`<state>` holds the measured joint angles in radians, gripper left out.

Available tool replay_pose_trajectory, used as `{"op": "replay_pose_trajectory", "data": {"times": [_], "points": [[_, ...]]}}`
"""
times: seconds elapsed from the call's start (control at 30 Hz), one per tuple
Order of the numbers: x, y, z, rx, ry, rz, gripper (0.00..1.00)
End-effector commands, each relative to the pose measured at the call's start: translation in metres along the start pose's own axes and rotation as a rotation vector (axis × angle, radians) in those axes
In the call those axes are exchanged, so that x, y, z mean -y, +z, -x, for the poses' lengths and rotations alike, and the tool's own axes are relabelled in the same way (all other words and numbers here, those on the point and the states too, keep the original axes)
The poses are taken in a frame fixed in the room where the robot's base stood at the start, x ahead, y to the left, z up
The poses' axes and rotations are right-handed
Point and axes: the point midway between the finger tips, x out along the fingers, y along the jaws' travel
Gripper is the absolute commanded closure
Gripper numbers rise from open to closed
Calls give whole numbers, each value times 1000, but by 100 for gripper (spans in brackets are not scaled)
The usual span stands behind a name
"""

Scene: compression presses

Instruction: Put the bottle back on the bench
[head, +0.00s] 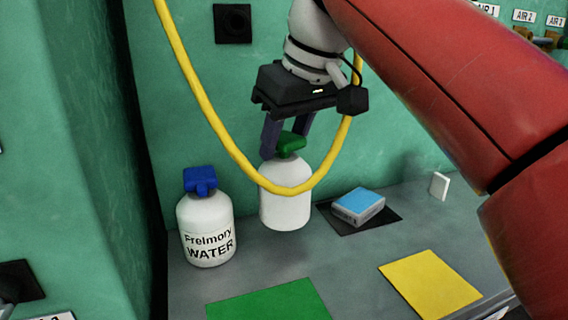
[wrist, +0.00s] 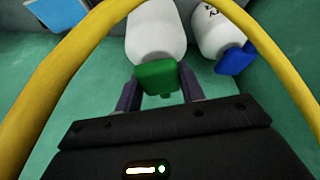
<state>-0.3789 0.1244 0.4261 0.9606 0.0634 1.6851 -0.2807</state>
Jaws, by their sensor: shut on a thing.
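A white bottle (head: 285,205) with a green cap (head: 291,142) is upright at the back of the grey bench (head: 330,270). My gripper (head: 288,143) is shut on this bottle at its cap, from above. In the wrist view the green cap (wrist: 158,77) sits between the two fingers, with the white body (wrist: 156,32) beyond it. The bottle's base is near the bench top; I cannot tell whether it touches. A second white bottle (head: 206,228) with a blue cap and the word WATER stands to its left on the bench.
A yellow hose (head: 222,145) hangs in a loop across the front of the held bottle. A blue and grey box (head: 358,205) lies on a dark mat to the right. A green pad (head: 268,303) and a yellow pad (head: 430,284) lie in front, with bare bench between.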

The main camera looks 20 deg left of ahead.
Motion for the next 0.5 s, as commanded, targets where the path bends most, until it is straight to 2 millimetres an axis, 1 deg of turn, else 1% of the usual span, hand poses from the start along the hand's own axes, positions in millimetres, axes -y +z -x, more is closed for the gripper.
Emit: {"op": "replay_pose_trajectory", "data": {"times": [0.03, 0.1, 0.2, 0.3, 0.5], "points": [[0, 5, -10, 1, 1, -1, 100], [0, 10, -20, 0, 1, 0, 100], [0, 12, -31, 0, 0, -1, 100], [-2, 11, -34, -1, -1, -1, 100], [-2, 10, -33, -1, -1, 0, 100]]}}
